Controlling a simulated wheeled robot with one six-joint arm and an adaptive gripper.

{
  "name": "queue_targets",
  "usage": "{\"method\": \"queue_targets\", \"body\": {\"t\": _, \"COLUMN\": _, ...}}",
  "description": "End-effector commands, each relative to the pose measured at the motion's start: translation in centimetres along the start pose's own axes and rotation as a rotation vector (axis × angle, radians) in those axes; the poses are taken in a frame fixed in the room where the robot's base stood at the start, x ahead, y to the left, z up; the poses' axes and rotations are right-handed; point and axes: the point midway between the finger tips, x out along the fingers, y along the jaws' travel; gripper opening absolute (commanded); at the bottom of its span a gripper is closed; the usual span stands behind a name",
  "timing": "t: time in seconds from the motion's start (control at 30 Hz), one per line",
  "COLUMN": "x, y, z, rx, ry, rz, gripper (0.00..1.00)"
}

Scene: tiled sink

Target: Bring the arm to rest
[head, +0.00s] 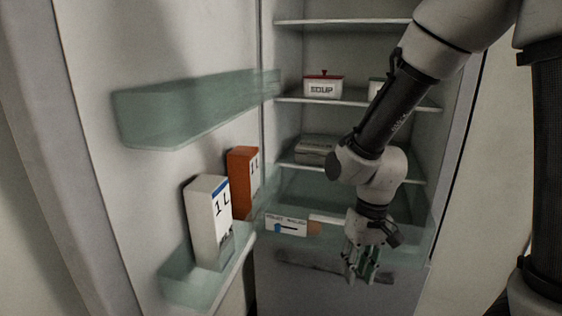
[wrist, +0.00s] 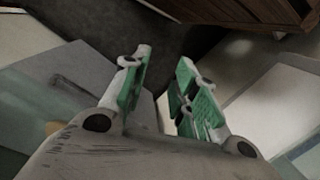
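My gripper (head: 367,274) hangs pointing down in front of the open fridge, before its lower drawer front, in the head view. In the wrist view my gripper (wrist: 160,92) shows its two green-padded fingers spread apart with a clear gap and nothing between them. My arm comes in from the upper right of the head view and bends down at the elbow in front of the fridge shelves.
The fridge door stands open at left, with a white carton (head: 209,222) and an orange carton (head: 243,182) in its lower bin. A soup pot (head: 323,87) and a grey container (head: 315,150) sit on shelves. A brown wooden cabinet (wrist: 250,14) shows in the wrist view.

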Motion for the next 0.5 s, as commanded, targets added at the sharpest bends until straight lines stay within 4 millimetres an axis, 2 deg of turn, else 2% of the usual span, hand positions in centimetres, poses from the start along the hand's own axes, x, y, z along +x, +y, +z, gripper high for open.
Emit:
{"method": "queue_targets", "body": {"t": 0.03, "x": -2.7, "y": 1.6, "z": 1.1, "rx": -0.036, "ry": 0.007, "rz": 0.005, "gripper": 0.29}}
{"method": "queue_targets", "body": {"t": 0.2, "x": -9.8, "y": 7.1, "z": 5.5, "rx": -0.104, "ry": 0.041, "rz": 0.057, "gripper": 0.29}}
{"method": "queue_targets", "body": {"t": 0.3, "x": -13.3, "y": 9.9, "z": 7.9, "rx": -0.072, "ry": 0.114, "rz": 0.09, "gripper": 0.29}}
{"method": "queue_targets", "body": {"t": 0.4, "x": -16.3, "y": 12.1, "z": 9.5, "rx": -0.013, "ry": 0.239, "rz": 0.115, "gripper": 0.29}}
{"method": "queue_targets", "body": {"t": 0.5, "x": -18.6, "y": 13.4, "z": 10.9, "rx": 0.05, "ry": 0.358, "rz": 0.124, "gripper": 0.29}}
